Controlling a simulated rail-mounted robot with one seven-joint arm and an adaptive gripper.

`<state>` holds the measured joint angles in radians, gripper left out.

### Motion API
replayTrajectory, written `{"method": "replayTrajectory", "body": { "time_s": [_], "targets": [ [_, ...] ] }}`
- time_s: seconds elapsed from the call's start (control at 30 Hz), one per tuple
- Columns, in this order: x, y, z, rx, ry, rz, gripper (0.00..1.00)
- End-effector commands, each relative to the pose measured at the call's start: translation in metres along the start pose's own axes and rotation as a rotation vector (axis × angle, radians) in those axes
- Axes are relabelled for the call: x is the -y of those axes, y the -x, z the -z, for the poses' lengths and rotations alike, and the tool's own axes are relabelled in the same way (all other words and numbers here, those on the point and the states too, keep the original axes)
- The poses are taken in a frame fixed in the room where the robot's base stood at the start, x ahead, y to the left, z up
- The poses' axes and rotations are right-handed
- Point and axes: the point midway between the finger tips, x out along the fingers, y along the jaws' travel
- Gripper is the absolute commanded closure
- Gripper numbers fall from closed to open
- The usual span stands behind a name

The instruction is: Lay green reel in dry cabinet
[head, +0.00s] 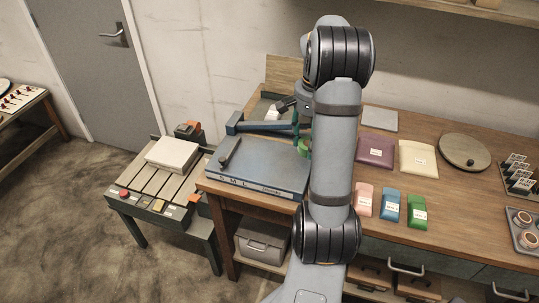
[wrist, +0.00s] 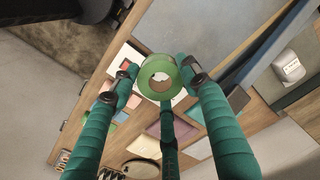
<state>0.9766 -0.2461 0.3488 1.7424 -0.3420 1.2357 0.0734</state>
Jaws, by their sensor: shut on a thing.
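The green reel (wrist: 148,87) is a ring with a pale hollow core, held between the teal fingers of my gripper (wrist: 159,73) in the wrist view. A third finger stands below it in that view. In the head view my gripper (head: 303,132) is above the bench beside the blue-grey case, mostly hidden by my arm. A bright green part of the reel (head: 303,148) shows just left of the arm. I cannot tell which thing is the dry cabinet.
The blue-grey case (head: 262,172) marked S M L has a blue bar (head: 262,127) behind it. Purple (head: 376,151) and cream (head: 418,159) packets, smaller coloured packets and a round disc (head: 464,151) occupy the bench's right side. A slatted table (head: 150,187) stands left.

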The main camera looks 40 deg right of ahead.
Motion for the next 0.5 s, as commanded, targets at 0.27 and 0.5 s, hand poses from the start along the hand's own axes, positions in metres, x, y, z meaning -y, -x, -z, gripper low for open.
{"method": "replayTrajectory", "body": {
  "time_s": [0.27, 0.5],
  "targets": [
    [0.061, -0.034, 0.009, 0.004, 0.005, -0.002, 0.76],
    [0.102, -0.059, 0.017, 0.001, 0.002, 0.0, 0.76]
  ]
}}
